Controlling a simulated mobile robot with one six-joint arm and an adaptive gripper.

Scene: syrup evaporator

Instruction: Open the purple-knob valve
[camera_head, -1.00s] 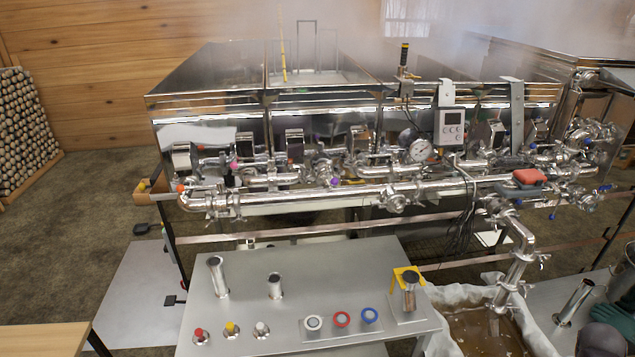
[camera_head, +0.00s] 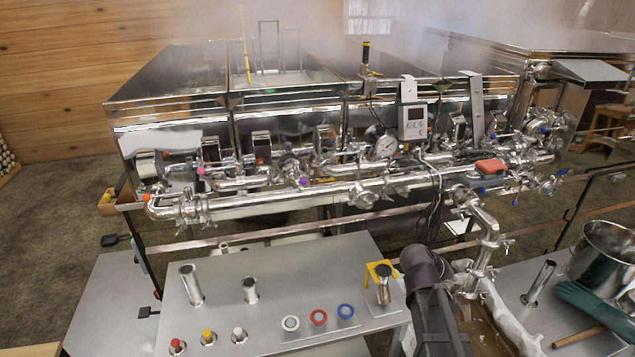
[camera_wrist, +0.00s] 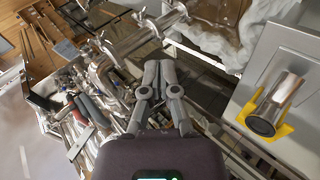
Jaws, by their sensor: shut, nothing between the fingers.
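The purple knob (camera_head: 303,181) is a small round spot on the steel pipework at the front of the evaporator, near the middle of the head view. It sits just above the long horizontal front pipe (camera_head: 290,199). At this size I cannot tell the position of its valve. My gripper (camera_wrist: 160,68) shows in the wrist view with its grey fingers together and nothing between them. It points toward steel pipes and the floor, to the left of the yellow bracket. I cannot make out the purple knob in the wrist view. In the head view only a dark part of my arm shows at the lower right.
The steel bench (camera_head: 225,290) in front carries upright tubes, knobs, coloured rings and a yellow bracket (camera_head: 379,270). A gauge (camera_head: 387,147), a grey meter (camera_head: 413,121) and a red-topped item (camera_head: 491,166) sit by the pipes. A pot (camera_head: 605,252) stands at the right. Steam hangs above.

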